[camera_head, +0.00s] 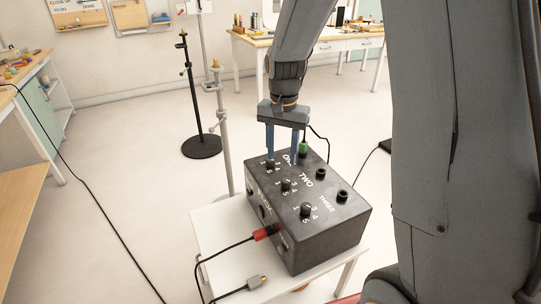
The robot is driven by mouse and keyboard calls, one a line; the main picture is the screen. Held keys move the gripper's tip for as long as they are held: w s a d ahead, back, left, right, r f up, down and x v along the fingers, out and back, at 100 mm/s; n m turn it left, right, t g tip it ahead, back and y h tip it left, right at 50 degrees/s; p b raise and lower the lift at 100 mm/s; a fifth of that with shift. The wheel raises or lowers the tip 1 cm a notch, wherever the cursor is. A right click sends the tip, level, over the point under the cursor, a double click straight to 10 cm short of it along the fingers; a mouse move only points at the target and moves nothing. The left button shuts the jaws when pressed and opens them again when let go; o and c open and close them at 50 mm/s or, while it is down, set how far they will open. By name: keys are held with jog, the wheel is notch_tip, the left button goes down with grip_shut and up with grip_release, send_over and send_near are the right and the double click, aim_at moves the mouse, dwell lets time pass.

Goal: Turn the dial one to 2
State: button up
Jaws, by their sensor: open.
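A dark grey control box (330,240) stands on a small white table. Its top carries three dials in a row, with white numbers beside them and the labels ONE, TWO and THREE. Dial one (270,165) is at the far end, partly hidden by my gripper; its setting is too small to read. Dial two (286,186) and dial three (305,209) are nearer. My gripper (281,160) points down over the far end of the box. Its two blue fingers are apart, with the left fingertip close to dial one. I cannot tell whether it touches.
A green plug (304,149) sits in the far socket, with black sockets (321,174) nearer. A red plug (266,232) is in the box's front side. A loose grey plug (256,282) lies on the white table (212,226). A black-based stand (201,146) is behind.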

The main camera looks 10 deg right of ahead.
aim_at(270, 163)
jog(key=w+f+m, duration=0.1)
jog(key=w+m, duration=0.1)
jog(key=w, duration=0.2)
jog(key=w+f+m, duration=0.1)
jog(key=w, duration=0.3)
jog(key=w+f+m, duration=0.1)
jog(key=w+m, duration=0.1)
jog(key=w, duration=0.3)
jog(key=shift+w+d+f+m, duration=0.1)
jog(key=shift+f+m, duration=0.2)
jog(key=shift+w+f+p, duration=0.1)
jog(key=shift+f+p, duration=0.8)
jog(key=shift+f, duration=2.95)
jog(key=c, duration=1)
jog(key=shift+c, duration=0.2)
jog(key=n+b, duration=0.1)
jog(key=n, duration=1)
jog(key=shift+n, duration=0.3)
